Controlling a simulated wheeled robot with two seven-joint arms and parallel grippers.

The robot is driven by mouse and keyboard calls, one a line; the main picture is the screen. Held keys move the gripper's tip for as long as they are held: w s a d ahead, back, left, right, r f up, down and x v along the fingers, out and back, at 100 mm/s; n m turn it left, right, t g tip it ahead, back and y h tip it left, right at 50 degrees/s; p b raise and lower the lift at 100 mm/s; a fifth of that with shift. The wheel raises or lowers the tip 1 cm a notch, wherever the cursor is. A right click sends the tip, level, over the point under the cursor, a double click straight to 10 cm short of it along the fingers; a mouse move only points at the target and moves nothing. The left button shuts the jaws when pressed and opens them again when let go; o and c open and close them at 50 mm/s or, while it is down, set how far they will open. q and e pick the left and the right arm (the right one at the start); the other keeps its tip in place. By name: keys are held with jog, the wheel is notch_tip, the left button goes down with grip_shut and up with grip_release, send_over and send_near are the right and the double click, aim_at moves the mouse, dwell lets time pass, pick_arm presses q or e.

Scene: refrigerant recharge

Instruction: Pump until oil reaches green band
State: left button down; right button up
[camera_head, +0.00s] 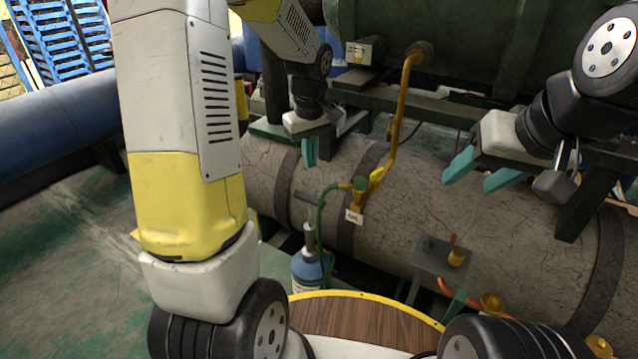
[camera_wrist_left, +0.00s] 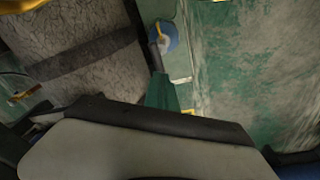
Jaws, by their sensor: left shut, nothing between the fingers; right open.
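The oil pump (camera_head: 311,266) is a blue cylinder with a dark T-handle (camera_head: 308,198) on top, standing upright in front of the large grey cylinder. A green hose (camera_head: 322,215) links it to a fitting beside the white OIL tag (camera_head: 354,217). My left gripper (camera_head: 309,150) is shut and empty, above and apart from the handle. In the left wrist view its teal fingers (camera_wrist_left: 160,92) point toward the blue pump (camera_wrist_left: 165,36). My right gripper (camera_head: 484,175) is open and empty over the grey cylinder, at the right. I cannot make out an oil level or green band.
The grey cracked cylinder (camera_head: 440,170) lies across the middle under a green tank (camera_head: 465,45). A yellow pipe (camera_head: 397,120) drops between them. Green floor (camera_head: 90,270) is clear at left.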

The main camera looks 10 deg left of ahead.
pick_arm(q)
jog(key=n, duration=0.1)
send_near(310, 197)
jog(key=shift+w+d+r+g, duration=0.25)
jog(key=shift+w+r+g, duration=0.05)
jog(key=shift+w+g, duration=0.1)
jog(key=shift+f, duration=0.1)
jog(key=shift+w+a+f, duration=0.1)
jog(key=shift+a+f, duration=0.05)
jog(key=shift+f, duration=1.55)
jog(key=shift+w+a+f, duration=0.1)
jog(key=shift+f, duration=1.6)
